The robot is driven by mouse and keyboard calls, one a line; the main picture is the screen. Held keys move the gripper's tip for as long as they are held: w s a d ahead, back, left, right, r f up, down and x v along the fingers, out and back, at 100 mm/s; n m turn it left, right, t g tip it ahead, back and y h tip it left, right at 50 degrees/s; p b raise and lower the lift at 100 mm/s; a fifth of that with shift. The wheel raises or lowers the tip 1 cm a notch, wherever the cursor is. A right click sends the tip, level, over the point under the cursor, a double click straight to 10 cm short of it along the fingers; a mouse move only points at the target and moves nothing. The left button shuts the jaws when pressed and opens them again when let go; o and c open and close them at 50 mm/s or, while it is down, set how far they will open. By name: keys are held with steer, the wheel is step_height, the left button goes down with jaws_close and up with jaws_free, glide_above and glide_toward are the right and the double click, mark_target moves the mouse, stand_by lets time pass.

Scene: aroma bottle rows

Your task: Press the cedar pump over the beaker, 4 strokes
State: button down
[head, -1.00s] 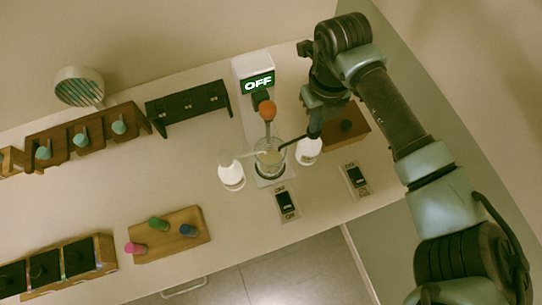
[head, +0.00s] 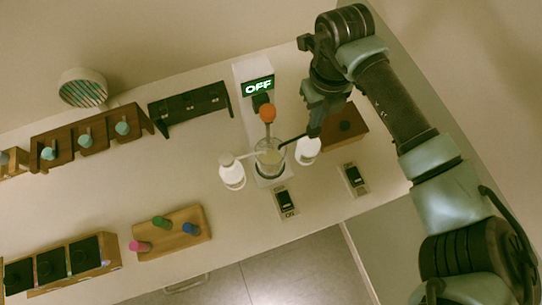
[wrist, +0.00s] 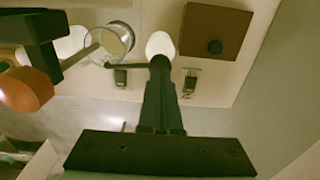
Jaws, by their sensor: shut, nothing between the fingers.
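The glass beaker (head: 270,158) holds a pale liquid and stands below the OFF display (head: 258,86). A white pump bottle (head: 308,151) with a dark spout stands to its right, and the spout reaches toward the beaker. Another white pump bottle (head: 232,174) with a pale spout stands to its left. I cannot read which is cedar. My gripper (head: 314,131) is shut and empty at the top of the right bottle. In the wrist view its fingertips (wrist: 160,62) overlap the dark pump head; contact is unclear. The beaker (wrist: 112,40) shows there too.
An orange knob (head: 268,113) rises behind the beaker. A brown box (head: 346,128) with a dark knob stands right of my gripper. Two switch plates (head: 285,203) (head: 354,180) lie in front. A wooden block with coloured pegs (head: 180,240) is at front left. The middle-left counter is clear.

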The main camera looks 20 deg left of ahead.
steer(key=shift+f, duration=0.1)
steer(key=shift+f+b, duration=1.15)
steer(key=shift+f, duration=0.25)
steer(key=shift+r, duration=0.15)
steer(key=shift+r+p, duration=1)
steer(key=shift+r, duration=0.35)
steer(key=shift+f, duration=0.2)
steer(key=shift+f+b, duration=1.3)
steer(key=shift+f, duration=0.05)
steer(key=shift+r, duration=0.15)
steer(key=shift+r+p, duration=1.05)
steer(key=shift+r, duration=0.35)
